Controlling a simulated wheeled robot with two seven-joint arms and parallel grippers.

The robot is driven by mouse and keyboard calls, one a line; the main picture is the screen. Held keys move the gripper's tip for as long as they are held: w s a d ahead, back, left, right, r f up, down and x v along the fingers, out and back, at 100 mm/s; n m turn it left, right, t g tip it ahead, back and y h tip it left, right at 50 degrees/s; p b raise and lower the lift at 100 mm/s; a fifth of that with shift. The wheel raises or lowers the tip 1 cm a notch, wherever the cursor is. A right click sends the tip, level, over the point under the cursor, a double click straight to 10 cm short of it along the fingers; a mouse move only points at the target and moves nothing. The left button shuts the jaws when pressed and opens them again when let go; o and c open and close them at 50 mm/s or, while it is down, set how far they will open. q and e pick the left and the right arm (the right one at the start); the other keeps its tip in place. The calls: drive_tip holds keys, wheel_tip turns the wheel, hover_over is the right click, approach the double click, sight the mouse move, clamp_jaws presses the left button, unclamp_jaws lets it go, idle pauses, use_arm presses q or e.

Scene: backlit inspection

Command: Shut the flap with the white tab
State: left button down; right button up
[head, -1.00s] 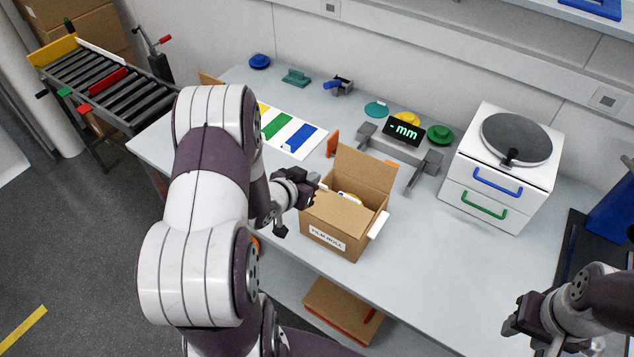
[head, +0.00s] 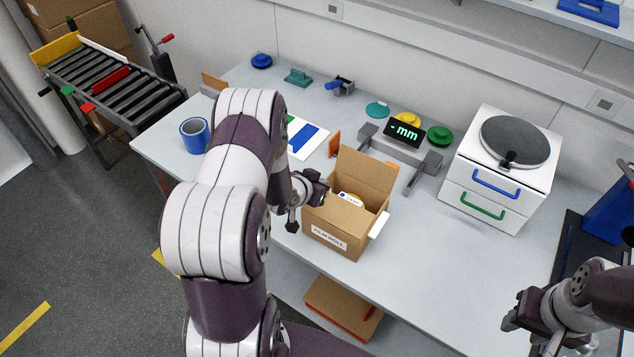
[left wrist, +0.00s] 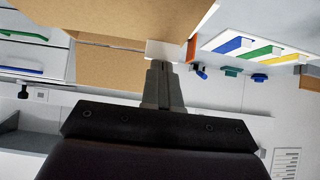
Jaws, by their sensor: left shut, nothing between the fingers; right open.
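The cardboard box (head: 336,232), labelled as film roll, stands on the bench with its rear flap (head: 367,172) upright and a white-and-yellow item (head: 350,200) inside. A white tab (head: 379,225) sticks out at its right side. My left gripper (head: 323,189) is shut and empty at the box's left edge, its tips partly hidden. In the left wrist view, the shut fingers (left wrist: 164,68) meet or nearly meet a white tab (left wrist: 165,50) beside cardboard; contact is unclear. My right gripper (head: 508,322) is open and empty at the lower right, away from the box.
A grey fixture with a display (head: 403,133) stands behind the box. A white drawer unit (head: 495,185) stands to the right. Bench between box and drawer unit is clear.

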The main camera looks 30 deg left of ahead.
use_arm(q)
drive_tip(key=shift+w+f+b, duration=0.3)
drive_tip(key=shift+f+b, duration=0.2)
drive_tip(key=shift+b, duration=0.05)
drive_tip(key=shift+r, duration=0.15)
drive_tip(key=shift+s+r, duration=0.1)
